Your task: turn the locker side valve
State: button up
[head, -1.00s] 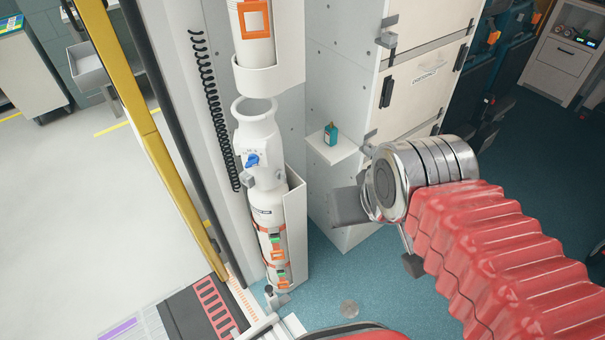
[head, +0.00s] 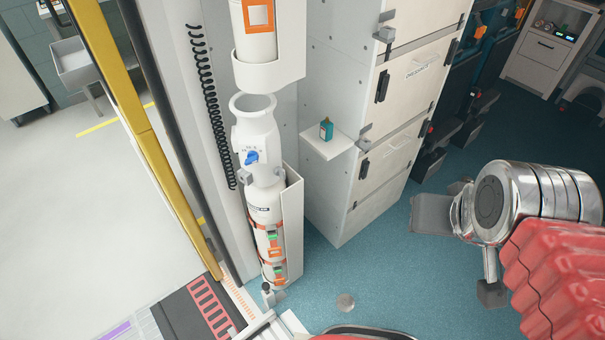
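A blue valve knob (head: 251,157) sits on the front of a white collar at the neck of a white cylinder (head: 264,212), which stands upright in a wall holder. White lockers (head: 400,105) stand right of the cylinder, with a plain panel between. My gripper (head: 461,254) is at the right of the head view, in front of the lockers, well away from the knob and not touching it. Its grey fingers stand apart with only floor visible between them. Part of the gripper is hidden behind my wrist.
A small shelf (head: 328,144) carries a teal bottle (head: 326,128) between cylinder and lockers. A second white cylinder (head: 258,35) hangs above the knob. A yellow post (head: 150,135) and a black coiled cord (head: 207,105) are to the left. Blue floor (head: 385,265) is open below the lockers.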

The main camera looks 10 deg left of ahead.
aim_at(279, 171)
jog(key=z, duration=0.5)
jog(key=k, duration=0.75)
jog(key=u, duration=1.9)
jog(key=i, duration=0.5)
jog(key=u, duration=0.15)
